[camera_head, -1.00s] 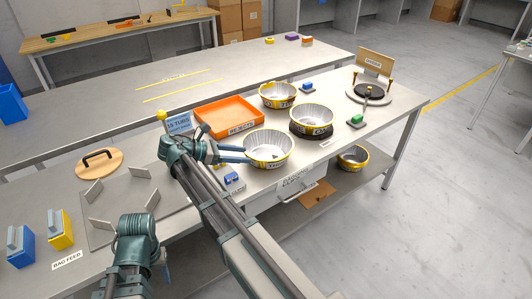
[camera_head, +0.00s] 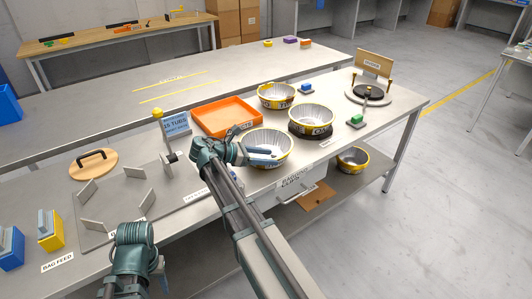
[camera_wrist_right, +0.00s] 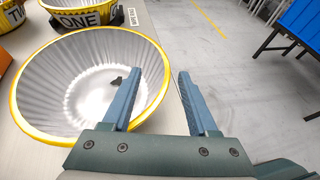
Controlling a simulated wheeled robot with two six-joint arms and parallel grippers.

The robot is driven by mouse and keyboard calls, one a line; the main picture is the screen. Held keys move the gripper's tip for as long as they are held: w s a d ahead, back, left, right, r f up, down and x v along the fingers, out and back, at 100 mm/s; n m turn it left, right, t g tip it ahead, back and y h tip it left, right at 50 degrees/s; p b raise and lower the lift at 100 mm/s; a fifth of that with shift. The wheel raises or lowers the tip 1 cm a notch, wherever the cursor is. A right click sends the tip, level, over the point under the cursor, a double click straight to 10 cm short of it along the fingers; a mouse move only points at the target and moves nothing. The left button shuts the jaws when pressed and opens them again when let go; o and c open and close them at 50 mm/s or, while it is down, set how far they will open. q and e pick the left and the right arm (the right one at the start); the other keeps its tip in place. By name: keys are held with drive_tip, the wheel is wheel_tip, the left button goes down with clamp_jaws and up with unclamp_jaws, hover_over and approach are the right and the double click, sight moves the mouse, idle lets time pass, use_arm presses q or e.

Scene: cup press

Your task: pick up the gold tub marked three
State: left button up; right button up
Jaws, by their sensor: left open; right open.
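A silver tub with a gold rim (camera_head: 262,137) stands nearest on the bench; its label is hidden by my right gripper. My right gripper (camera_head: 276,156) is open and empty at its near side. In the right wrist view the same tub (camera_wrist_right: 60,75) lies below the open right gripper (camera_wrist_right: 160,75), with one finger over its inside and the other past its right rim. Whether they touch it cannot be told. A tub marked ONE (camera_head: 311,113) sits on a black ring behind. Another gold tub (camera_head: 277,91) stands further back. My left gripper (camera_head: 160,272) is open, low at left.
An orange tray (camera_head: 228,112) lies left of the tubs. A green block (camera_head: 356,120) and a round stand with a board (camera_head: 370,92) are at the right. A gold tub (camera_head: 352,158) sits on the lower shelf. A wooden lid (camera_head: 93,165) and plate with fins are left.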

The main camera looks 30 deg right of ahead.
sight(272, 158)
drive_tip(key=x, duration=0.3)
drive_tip(key=shift+s+b, duration=0.1)
drive_tip(key=shift+b, duration=0.3)
clamp_jaws()
drive_tip(key=shift+r, duration=0.1)
wheel_tip(272, 158, up, 10)
drive_tip(key=p, duration=1)
